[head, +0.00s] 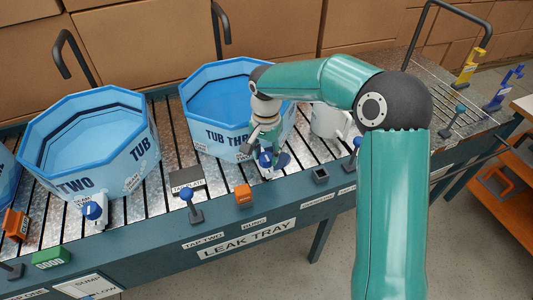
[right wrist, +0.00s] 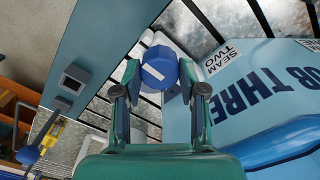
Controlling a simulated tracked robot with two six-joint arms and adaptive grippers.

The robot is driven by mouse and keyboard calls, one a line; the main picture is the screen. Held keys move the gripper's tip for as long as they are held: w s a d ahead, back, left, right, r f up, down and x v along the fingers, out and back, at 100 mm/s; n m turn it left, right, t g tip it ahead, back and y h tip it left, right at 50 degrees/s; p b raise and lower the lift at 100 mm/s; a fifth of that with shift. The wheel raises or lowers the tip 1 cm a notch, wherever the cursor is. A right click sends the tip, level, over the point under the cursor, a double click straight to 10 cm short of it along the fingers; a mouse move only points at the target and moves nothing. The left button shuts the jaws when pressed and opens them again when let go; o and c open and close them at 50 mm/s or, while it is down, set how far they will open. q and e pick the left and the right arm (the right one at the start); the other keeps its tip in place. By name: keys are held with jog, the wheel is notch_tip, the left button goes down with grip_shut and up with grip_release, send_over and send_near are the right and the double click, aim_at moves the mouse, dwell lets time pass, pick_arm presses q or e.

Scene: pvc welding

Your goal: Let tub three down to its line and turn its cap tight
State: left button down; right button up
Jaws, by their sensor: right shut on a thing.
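Tub three (head: 207,132) is a light blue octagonal tub with blue water in it, standing on the slatted tray. It also fills the right side of the right wrist view (right wrist: 265,113). No level line can be made out on it. Its cap (right wrist: 159,68) is blue and faceted with a white stripe, low at the tub's front. My right gripper (head: 268,157) reaches down at the tub's front. In the right wrist view its fingers (right wrist: 160,80) stand on both sides of the cap, shut on it. The gripper hides part of the tap. My left gripper is out of view.
Tub two (head: 88,140), also holding water, stands to the left with its own blue-capped tap (head: 93,211). A blue-topped post (head: 190,203), an orange block (head: 243,195) and a green block (head: 51,258) sit along the tray's front. A white container (head: 329,120) stands right of tub three.

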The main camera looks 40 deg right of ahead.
aim_at(266, 156)
jog(key=shift+r, duration=0.1)
jog(key=o, duration=1.1)
jog(key=shift+o, duration=0.2)
notch_tip(266, 156, up, 12)
